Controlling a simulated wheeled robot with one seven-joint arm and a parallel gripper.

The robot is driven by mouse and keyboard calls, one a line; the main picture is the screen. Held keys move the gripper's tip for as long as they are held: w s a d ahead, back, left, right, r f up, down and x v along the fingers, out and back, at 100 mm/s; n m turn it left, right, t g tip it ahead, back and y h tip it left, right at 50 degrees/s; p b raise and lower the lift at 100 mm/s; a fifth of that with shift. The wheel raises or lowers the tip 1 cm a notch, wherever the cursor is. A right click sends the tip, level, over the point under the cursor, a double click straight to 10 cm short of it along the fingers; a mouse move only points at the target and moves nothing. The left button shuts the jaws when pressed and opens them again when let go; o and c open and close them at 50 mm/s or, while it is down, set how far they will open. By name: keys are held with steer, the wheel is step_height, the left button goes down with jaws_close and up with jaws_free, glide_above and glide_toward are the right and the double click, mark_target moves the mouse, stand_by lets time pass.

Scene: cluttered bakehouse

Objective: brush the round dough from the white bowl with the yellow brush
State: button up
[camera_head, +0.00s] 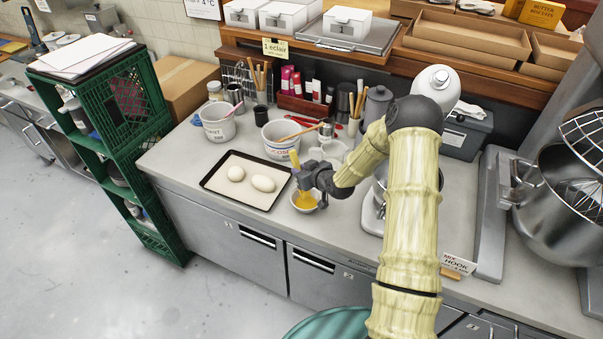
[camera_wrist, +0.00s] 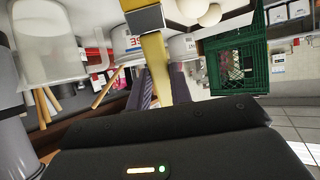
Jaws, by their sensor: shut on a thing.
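The round dough (camera_head: 236,173) lies on the left of a dark-rimmed tray with a pale liner (camera_head: 228,192). A longer, oval dough (camera_head: 263,184) lies beside it. The small white bowl (camera_head: 319,207) stands just right of the tray with yellow liquid in it. My gripper (camera_head: 303,179) is above the bowl, shut on the yellow brush (camera_head: 294,158). The brush is roughly upright, its lower end at the bowl; I cannot tell how deep its tip sits.
A white tub (camera_head: 280,136) and another tub (camera_head: 217,122) stand behind the tray. A stand mixer (camera_head: 371,216) is close right of the bowl, partly hidden by my arm. A green crate rack (camera_head: 124,100) stands left of the counter.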

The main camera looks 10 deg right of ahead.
mark_target(294, 155)
steer(key=shift+r+p, duration=1.3)
steer(key=shift+r, duration=1.7)
